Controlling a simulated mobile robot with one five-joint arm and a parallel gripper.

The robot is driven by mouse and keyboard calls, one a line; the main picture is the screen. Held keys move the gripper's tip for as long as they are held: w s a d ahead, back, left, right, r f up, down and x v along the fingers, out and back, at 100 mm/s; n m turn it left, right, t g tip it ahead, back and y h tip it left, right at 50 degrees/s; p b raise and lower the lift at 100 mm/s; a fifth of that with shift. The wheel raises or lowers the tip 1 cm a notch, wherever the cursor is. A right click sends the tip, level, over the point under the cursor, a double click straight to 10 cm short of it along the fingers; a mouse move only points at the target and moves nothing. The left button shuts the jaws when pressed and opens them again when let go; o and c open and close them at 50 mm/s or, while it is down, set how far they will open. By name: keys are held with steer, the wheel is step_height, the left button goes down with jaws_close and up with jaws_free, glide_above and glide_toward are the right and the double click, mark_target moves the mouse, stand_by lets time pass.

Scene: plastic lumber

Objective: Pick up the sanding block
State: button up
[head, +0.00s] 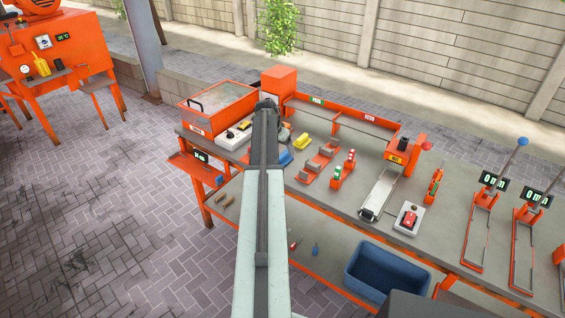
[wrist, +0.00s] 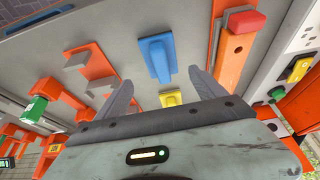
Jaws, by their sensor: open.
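A blue block with a raised grip, which looks like the sanding block, lies on the grey bench top just beyond my fingertips in the wrist view (wrist: 157,57). In the head view the blue block (head: 285,158) shows just right of my arm, partly covered by it. My gripper (wrist: 160,80) is open and empty, its two grey fingers spread to either side of the space below the blue block. A smaller yellow piece (wrist: 171,99) shows between the fingers, apart from them. In the head view my arm hides most of the gripper.
The yellow piece (head: 302,142) and orange stepped holders (head: 319,163) stand right of the blue block. A red-topped orange fixture (wrist: 238,45) is close on the wrist view's right. An orange-framed bin (head: 217,104) is at the bench's left end. A blue tub (head: 386,271) sits below.

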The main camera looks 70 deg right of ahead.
mark_target(283, 154)
steer(key=b+x, duration=0.1)
steer(key=x, duration=0.1)
steer(key=b+x, duration=0.4)
steer(key=shift+w+a+f, duration=0.15)
steer(key=shift+w+f, duration=0.1)
steer(key=shift+f, duration=0.05)
steer(key=shift+r, duration=0.25)
steer(key=c, duration=1.6)
steer(key=shift+r+p, duration=0.45)
steer(key=shift+p, duration=0.15)
step_height(283, 154, up, 3)
steer(key=p, duration=0.3)
steer(key=shift+r, duration=0.1)
steer(key=s+a, duration=0.2)
steer(key=a, duration=0.2)
steer(key=s+a, duration=0.2)
steer(key=a, duration=0.3)
steer(key=s+a+r+p, duration=0.1)
steer(key=s+a, duration=0.2)
steer(key=a, duration=0.2)
steer(key=shift+a, duration=0.2)
